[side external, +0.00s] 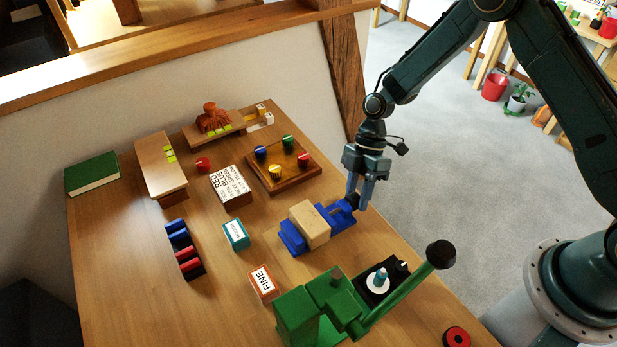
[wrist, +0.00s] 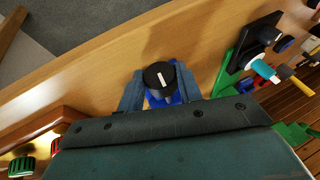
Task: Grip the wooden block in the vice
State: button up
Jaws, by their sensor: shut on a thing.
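The pale wooden block (side external: 309,226) sits in the blue vice (side external: 291,238), between its jaws. I cannot tell from here whether both jaws press on it. At the vice's right end is a black knob (side external: 352,200). My gripper (side external: 359,198) points down at the table's right edge and is shut on this knob. In the wrist view the knob (wrist: 160,77), with a white line on its top, sits between the two fingers of my gripper (wrist: 161,92). A bit of the blue vice shows below the knob; the block is hidden there.
A green lever machine (side external: 330,300) with a black ball handle stands in front of the vice. A board with coloured knobs (side external: 283,172) lies behind it. Teal (side external: 236,235) and orange "FINE" (side external: 263,283) label blocks stand to the left.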

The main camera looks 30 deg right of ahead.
jog(key=shift+w+g, duration=0.15)
jog(key=shift+g, duration=0.85)
jog(key=o, duration=1)
jog(key=shift+t, duration=0.4)
